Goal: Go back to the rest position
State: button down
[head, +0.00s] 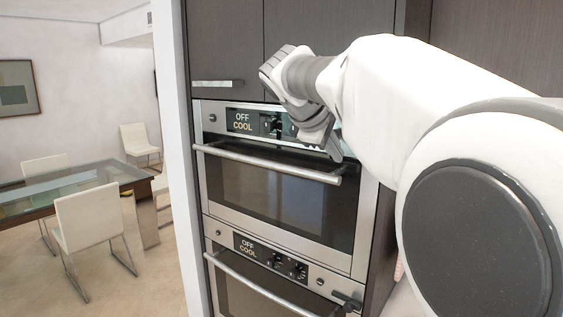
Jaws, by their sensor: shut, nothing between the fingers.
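My gripper (338,150) is shut, with nothing visible in it. It points down in front of the right part of the upper oven (262,190), close to the right end of its handle bar; I cannot tell whether it touches the bar. My white arm reaches in from the right and hides part of the upper oven's panel. The upper oven's door is closed, and its display reads OFF COOL. The lower oven (236,291) below it also has a display reading OFF COOL, and its door looks closed.
Dark cabinet doors (224,45) stand above the ovens. A white wall edge (174,150) runs up their left side. Beyond it are a glass-topped table (70,185), several white chairs (92,217) and a framed picture (18,87). Open floor (120,285) shows at the lower left.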

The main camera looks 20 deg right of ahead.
jog(key=r+v, duration=0.1)
jog(key=v, duration=0.4)
jog(key=s+a+f+m+y, duration=0.3)
jog(key=s+a+f, duration=0.3)
jog(key=s+f, duration=0.5)
jog(key=s+a+f+m+y, duration=0.4)
jog(key=s+f, duration=0.7)
jog(key=f, duration=0.3)
jog(key=shift+a+y, duration=0.5)
jog(key=shift+a, duration=0.4)
jog(key=shift+s, duration=0.15)
